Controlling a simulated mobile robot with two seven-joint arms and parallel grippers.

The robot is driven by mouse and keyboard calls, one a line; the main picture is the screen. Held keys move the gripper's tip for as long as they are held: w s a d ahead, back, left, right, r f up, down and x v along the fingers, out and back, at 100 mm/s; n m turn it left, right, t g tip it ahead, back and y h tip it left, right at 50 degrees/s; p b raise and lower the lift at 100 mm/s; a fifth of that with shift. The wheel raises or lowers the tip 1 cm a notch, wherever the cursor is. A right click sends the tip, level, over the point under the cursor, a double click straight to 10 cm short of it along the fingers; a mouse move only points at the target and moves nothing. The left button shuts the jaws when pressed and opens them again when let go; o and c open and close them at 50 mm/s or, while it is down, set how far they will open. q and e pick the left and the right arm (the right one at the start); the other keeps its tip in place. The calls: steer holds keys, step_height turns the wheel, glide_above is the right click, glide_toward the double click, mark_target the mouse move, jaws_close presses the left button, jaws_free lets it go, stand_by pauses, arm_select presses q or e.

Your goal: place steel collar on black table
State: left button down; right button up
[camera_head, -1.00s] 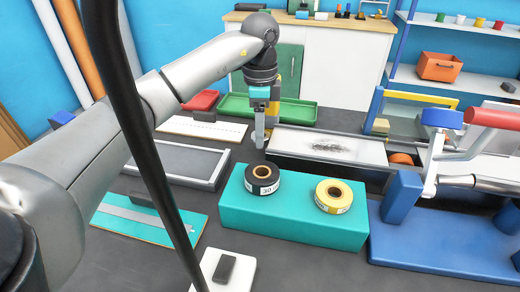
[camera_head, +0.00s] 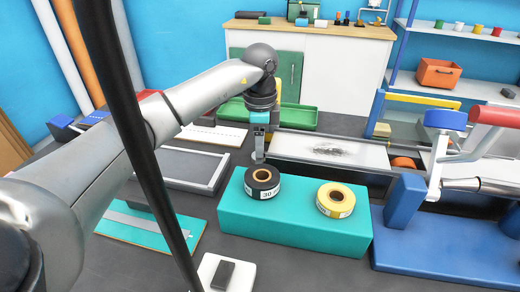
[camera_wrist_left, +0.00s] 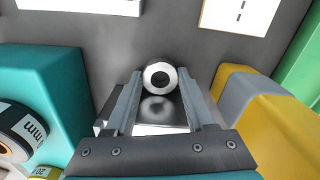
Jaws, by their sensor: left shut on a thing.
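My left gripper (camera_head: 260,147) is shut on the steel collar (camera_wrist_left: 160,77), a small shiny ring with a dark hole. In the left wrist view the collar sits between the fingertips (camera_wrist_left: 160,95), its hole facing the camera. In the head view the gripper points down just behind the teal block, close to the black tape roll. The black table (camera_head: 110,262) is the dark surface under everything, and it also shows beyond the collar in the left wrist view (camera_wrist_left: 180,35). I cannot tell whether the collar touches it. My right gripper is not in view.
The teal block (camera_head: 290,222) carries a black tape roll (camera_head: 262,188) and a yellow one (camera_head: 335,208). A metal-topped tray (camera_head: 340,150) lies right of the gripper, a grey framed board (camera_head: 180,168) left. A blue stand (camera_head: 440,250) is at right. Dark tabletop shows between them.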

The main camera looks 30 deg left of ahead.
arm_select(q)
steer(key=shift+c, duration=1.3)
jaws_free()
steer(key=shift+r, duration=0.4)
step_height(320, 180, up, 12)
steer(key=p, duration=0.4)
steer(key=shift+f, duration=0.25)
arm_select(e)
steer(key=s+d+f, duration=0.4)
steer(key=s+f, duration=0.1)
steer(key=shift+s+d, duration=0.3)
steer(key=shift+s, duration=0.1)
